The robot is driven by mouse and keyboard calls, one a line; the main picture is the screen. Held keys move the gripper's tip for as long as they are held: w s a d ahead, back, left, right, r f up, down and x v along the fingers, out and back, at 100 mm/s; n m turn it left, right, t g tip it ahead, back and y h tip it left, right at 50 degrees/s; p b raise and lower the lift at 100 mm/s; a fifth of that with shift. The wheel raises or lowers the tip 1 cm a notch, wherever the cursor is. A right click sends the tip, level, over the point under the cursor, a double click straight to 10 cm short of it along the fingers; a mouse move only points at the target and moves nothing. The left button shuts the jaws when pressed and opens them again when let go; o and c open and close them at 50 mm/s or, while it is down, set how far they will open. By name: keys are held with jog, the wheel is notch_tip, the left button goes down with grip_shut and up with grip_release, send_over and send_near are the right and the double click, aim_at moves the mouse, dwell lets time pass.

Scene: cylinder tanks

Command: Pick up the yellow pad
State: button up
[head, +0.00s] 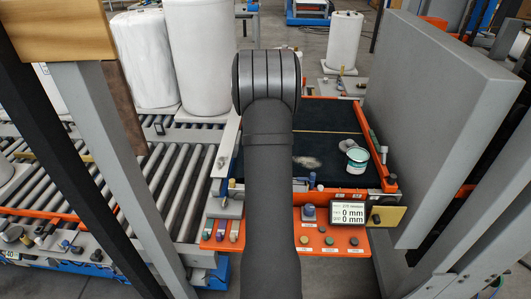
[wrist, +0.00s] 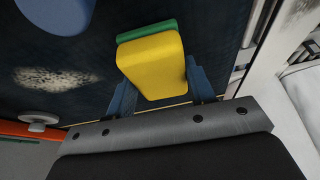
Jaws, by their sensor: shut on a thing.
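The yellow pad (wrist: 153,64), a block with a green layer along its far edge, is in the middle of the wrist view. My gripper (wrist: 161,88) has one blue finger on each side of the pad and is shut on it. The pad is over a dark surface (wrist: 95,35); I cannot tell whether it touches that surface. In the head view my own arm hides both the pad and the gripper.
A dark mat (head: 325,120) with orange rails carries a small white and teal tub (head: 357,159) and a pale patch (head: 307,161). A control panel with a display (head: 347,214) is in front. A roller conveyor (head: 165,185) lies left; a large grey panel (head: 440,110) stands right.

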notch_tip(320, 180, up, 3)
jog(key=shift+f, duration=0.1)
jog(key=s+d+r, duration=0.5)
jog(key=d+r, duration=0.2)
jog(key=d, duration=0.3)
jog(key=shift+s+d+r, duration=0.15)
jog(key=shift+d+r, duration=0.05)
jog(key=shift+d, duration=0.05)
jog(key=shift+o, duration=1)
jog(key=shift+c, duration=0.6)
jog(key=d+r+m+h, duration=0.1)
jog(key=d+m, duration=0.2)
jog(key=d, duration=0.4)
jog(key=w+d+m+g+h, duration=0.1)
jog(key=d+m, duration=0.2)
jog(key=d, duration=0.5)
jog(key=d+r+m+h, duration=0.1)
jog(key=d+m, duration=0.2)
jog(key=d, duration=0.4)
jog(key=shift+w+d+r+g, duration=0.15)
jog(key=shift+d+r+g, duration=0.15)
jog(key=shift+f, duration=2.55)
